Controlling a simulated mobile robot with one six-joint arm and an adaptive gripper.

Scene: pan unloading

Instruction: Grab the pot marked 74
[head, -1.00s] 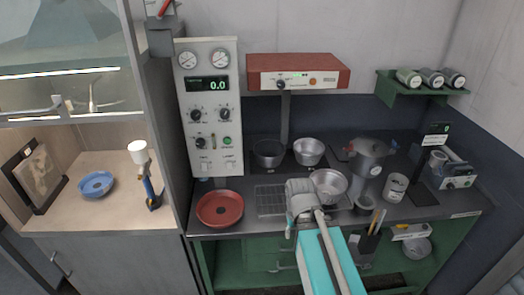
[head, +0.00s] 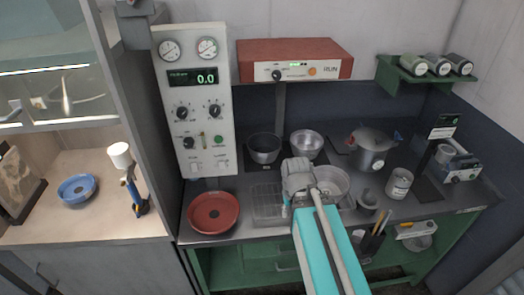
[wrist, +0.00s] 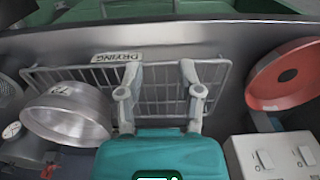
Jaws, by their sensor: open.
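A silver metal pot (wrist: 68,118) with a marking on its side that looks like 74, hard to read, is at the left of the wrist view. In the head view this pot (head: 335,184) stands on the counter just right of my gripper (head: 297,178), partly hidden by my arm. In the wrist view my gripper (wrist: 160,85) is open and empty, its fingers over the wire drying rack (wrist: 75,75), apart from the pot. In the head view the fingertips are not clear.
A red pan (head: 214,213) lies left of the rack. A dark pot (head: 264,148) and another silver pot (head: 306,145) stand behind. A coffee-pot-like vessel (head: 370,150), a can (head: 399,184) and a tool holder (head: 372,243) are to the right.

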